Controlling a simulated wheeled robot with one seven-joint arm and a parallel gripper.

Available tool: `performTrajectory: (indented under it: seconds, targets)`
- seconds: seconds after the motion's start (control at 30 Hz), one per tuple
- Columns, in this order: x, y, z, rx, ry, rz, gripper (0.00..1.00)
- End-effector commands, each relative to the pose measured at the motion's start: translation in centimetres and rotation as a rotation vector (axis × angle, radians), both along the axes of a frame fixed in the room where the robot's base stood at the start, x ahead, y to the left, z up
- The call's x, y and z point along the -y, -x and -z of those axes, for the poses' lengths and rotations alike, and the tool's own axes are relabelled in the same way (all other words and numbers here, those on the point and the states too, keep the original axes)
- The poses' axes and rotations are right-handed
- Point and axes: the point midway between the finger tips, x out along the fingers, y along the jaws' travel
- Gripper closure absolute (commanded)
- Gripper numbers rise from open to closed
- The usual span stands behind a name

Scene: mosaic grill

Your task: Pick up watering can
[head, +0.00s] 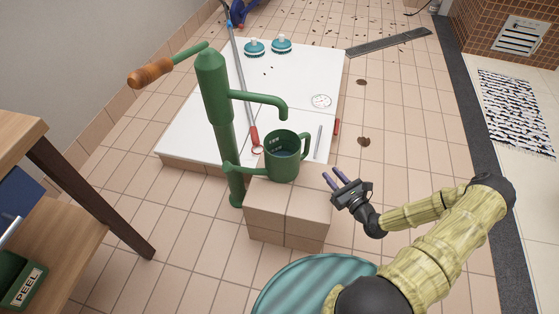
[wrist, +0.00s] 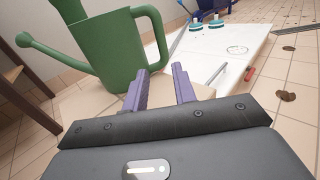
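The green watering can (head: 283,165) stands upright on a tiled block (head: 290,208) in the head view. Its spout points left, towards a green hand pump, and its looped handle is on the right. In the wrist view the can (wrist: 112,55) fills the upper left, with its handle (wrist: 159,35) just beyond my fingers. My gripper (head: 332,178) is to the right of the can in the head view, near the block's right edge. In the wrist view its two purple fingers (wrist: 161,80) are apart, with nothing between them. I see no contact with the can.
The green hand pump (head: 215,95) with a wooden handle stands left of the can. A white low platform (head: 185,130) lies behind, holding teal round items (head: 281,45) and a red-ended pole (head: 240,80). A wooden shelf (head: 60,235) is at left. Tiled floor at right is mostly clear.

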Motion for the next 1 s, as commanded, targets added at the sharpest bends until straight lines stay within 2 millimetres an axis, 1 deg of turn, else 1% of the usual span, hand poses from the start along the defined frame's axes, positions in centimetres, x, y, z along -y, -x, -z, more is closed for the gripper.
performTrajectory:
  seconds: [0.1, 0.4, 0.53, 0.67, 1.0]
  targets:
    - [-1.1, -1.9, 0.3, 0.002, 0.001, -0.004, 0.73]
    - [-3.4, -6.7, 0.4, 0.002, 0.004, -0.003, 0.73]
    - [-4.4, -8.5, 0.4, 0.002, 0.002, -0.003, 0.73]
    - [-4.7, -9.3, 0.2, 0.001, 0.002, 0.000, 0.73]
    - [-4.8, -9.5, 0.2, 0.000, 0.001, 0.000, 0.73]
